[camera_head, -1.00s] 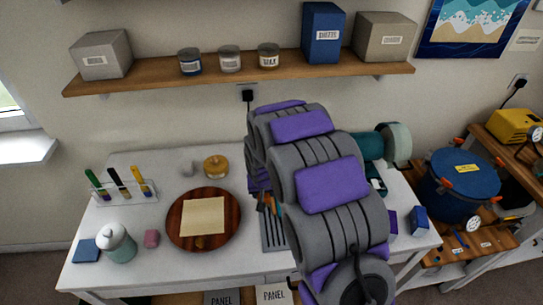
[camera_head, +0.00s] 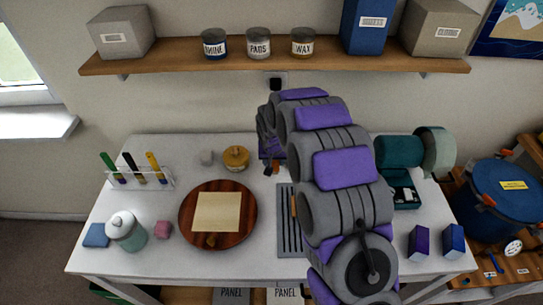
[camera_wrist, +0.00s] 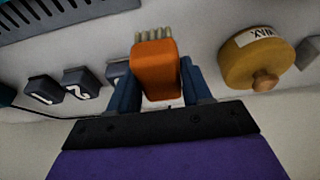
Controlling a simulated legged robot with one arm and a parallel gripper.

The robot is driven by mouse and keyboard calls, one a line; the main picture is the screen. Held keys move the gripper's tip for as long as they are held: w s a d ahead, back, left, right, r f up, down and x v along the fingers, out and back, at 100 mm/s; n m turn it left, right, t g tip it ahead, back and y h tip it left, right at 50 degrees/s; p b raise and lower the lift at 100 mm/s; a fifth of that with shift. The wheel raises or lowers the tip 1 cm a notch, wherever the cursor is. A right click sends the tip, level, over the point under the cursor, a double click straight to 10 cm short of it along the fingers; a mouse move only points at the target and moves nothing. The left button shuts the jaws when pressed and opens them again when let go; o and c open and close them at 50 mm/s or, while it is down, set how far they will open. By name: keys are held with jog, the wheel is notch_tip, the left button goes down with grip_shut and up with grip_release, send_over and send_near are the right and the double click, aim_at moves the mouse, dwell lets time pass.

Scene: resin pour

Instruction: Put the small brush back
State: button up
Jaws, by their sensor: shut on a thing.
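My gripper (camera_wrist: 157,90) is shut on a small brush (camera_wrist: 157,68) with an orange body and short pale bristles pointing away from my palm. In the head view my gripper (camera_head: 270,160) is at the back of the white table, right of the wax pot, partly hidden by my arm. A bit of orange at its tip looks like the brush. The dark grey slotted tray (camera_head: 285,235) lies on the table nearer the front, partly covered by my arm, with an orange-handled tool in it. The tray also shows at the top left of the wrist view (camera_wrist: 50,12).
A yellow wax pot (camera_head: 236,160) stands close left of my gripper, also in the wrist view (camera_wrist: 248,62). Dark numbered blocks (camera_wrist: 82,82) stand on the other side. A round wooden board (camera_head: 190,228) lies left of the tray. A shelf (camera_head: 200,63) hangs above.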

jog(key=w, duration=0.1)
jog(key=w+a, duration=0.1)
jog(key=w, duration=0.1)
jog(key=w+a, duration=0.1)
jog(key=shift+w+f+b, duration=0.3)
jog(key=shift+w+f, duration=0.1)
jog(key=shift+w+a, duration=0.1)
jog(key=shift+w, duration=0.2)
jog(key=shift+w+d+r, duration=0.1)
jog(key=shift+w+d, duration=0.35)
jog(key=shift+d, duration=0.05)
notch_tip(320, 180, down, 4)
jog(key=shift+a+r+b, duration=0.1)
jog(key=shift+r+b, duration=0.15)
jog(key=shift+b, duration=0.35)
jog(key=shift+a+f, duration=0.1)
jog(key=shift+a, duration=0.2)
jog(key=o, duration=1)
jog(key=shift+d, duration=0.35)
jog(key=shift+c, duration=0.2)
jog(key=shift+o, duration=0.3)
